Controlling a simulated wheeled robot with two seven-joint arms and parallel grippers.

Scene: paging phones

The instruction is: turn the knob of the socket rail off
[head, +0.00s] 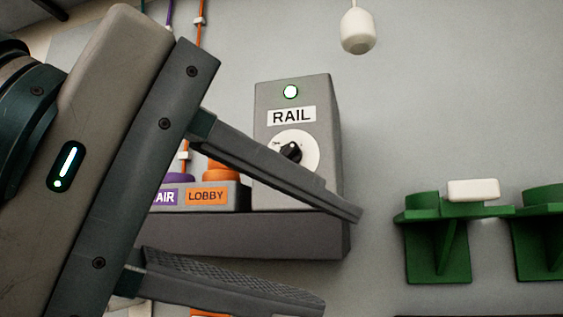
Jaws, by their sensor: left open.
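The grey box labelled RAIL (326,112) stands on a dark ledge against the wall. Below the label, a black knob (291,152) sits on a white dial; the knob is tilted, and the small lettering at the dial's upper left is too small to read surely. My left gripper (343,258) comes in from the left, large and close to the camera. Its fingers are apart with nothing between them. The upper finger passes in front of the box's lower part, below the knob; contact cannot be told. My right gripper is not in view.
An orange button box labelled LOBBY (207,195) and a partly hidden purple-labelled one (166,196) sit left of the RAIL box. Green wall brackets (438,250) are at right, with a white block (473,190). A white pendant (358,31) hangs above.

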